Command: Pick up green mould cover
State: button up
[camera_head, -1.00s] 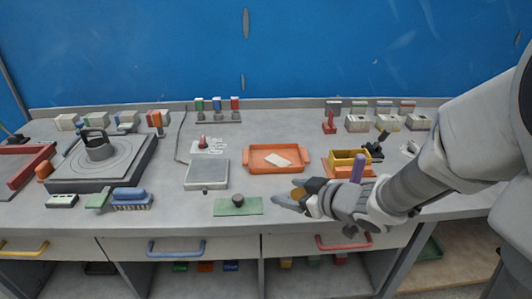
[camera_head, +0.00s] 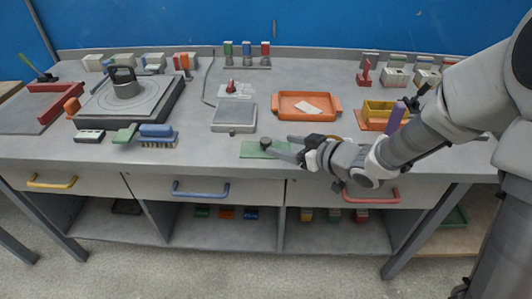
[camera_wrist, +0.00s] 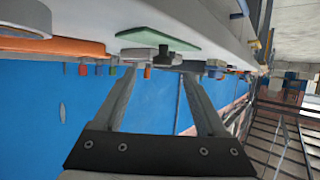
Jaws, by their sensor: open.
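The green mould cover (camera_head: 252,151) is a flat green plate with a dark round knob (camera_head: 266,143) on top, lying near the front edge of the bench. My gripper (camera_head: 280,146) is open and empty, just right of the knob, its fingers pointing left over the plate's right part. In the wrist view the green plate (camera_wrist: 158,37) appears upside down at the top, and the knob (camera_wrist: 164,55) lies just beyond and between the spread fingertips (camera_wrist: 162,71). Whether a finger touches the plate I cannot tell.
An orange tray (camera_head: 328,96) with a pale piece stands behind my gripper. A grey square plate (camera_head: 234,127) is behind the cover. Drawers with handles are below the front edge.

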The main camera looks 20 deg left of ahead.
aim_at(269, 143)
jog(key=shift+x, duration=1.25)
jog(key=b+x, duration=0.2)
jog(key=x, duration=0.2)
jog(key=shift+s+a, duration=0.1)
jog(key=shift+a, duration=0.15)
jog(key=shift+w+a, duration=0.25)
grip_shut()
